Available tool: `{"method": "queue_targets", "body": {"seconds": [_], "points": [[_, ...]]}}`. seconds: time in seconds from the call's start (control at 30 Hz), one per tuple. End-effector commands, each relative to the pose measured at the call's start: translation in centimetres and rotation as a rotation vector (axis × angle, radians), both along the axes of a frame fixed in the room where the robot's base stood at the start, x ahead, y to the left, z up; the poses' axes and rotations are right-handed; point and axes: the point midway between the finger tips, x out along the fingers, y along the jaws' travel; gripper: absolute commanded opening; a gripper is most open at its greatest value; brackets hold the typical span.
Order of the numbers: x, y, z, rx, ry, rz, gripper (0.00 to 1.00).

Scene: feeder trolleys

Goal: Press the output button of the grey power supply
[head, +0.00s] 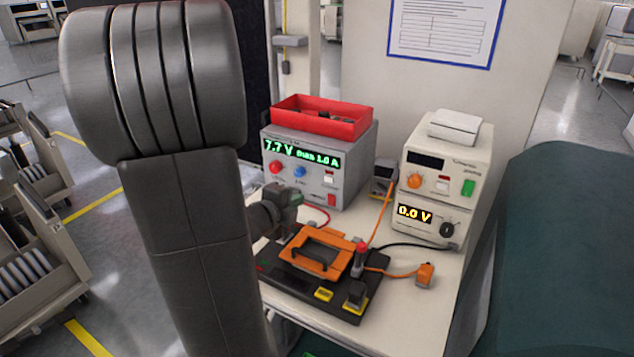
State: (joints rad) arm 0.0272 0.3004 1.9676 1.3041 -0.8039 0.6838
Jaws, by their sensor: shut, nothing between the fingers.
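The grey power supply (358,160) stands at the back of the bench, left of centre. Its green display reads 7.7 V and 1.0 A. The labels are too small to read. My gripper (296,198) is partly in view, in front of and below the lower left of this front panel. It looks shut and empty, apart from the pale button. My arm covers the left side of the picture.
A red bin (318,118) sits on the grey supply. Beige instruments (440,178) stand right, the lower display reading 0.0 V. In front lies a black fixture (340,302) with an orange frame (315,255) and a red-topped post (360,258). Orange and black cables cross the bench.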

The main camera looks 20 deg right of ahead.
Motion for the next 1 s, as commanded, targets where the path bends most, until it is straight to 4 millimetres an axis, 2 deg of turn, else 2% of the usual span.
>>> {"method": "queue_targets", "body": {"seconds": [0.2,0.37,0.83,1.0], "points": [[0.1,-0.1,0.0,0.000,0.000,0.000,0.00],[0.9,-1.0,-0.4,0.000,0.000,-0.002,0.00],[6.2,-7.1,-3.0,0.000,0.002,-0.002,0.00],[8.0,-9.0,-2.9,0.000,0.000,-0.002,0.00]]}}
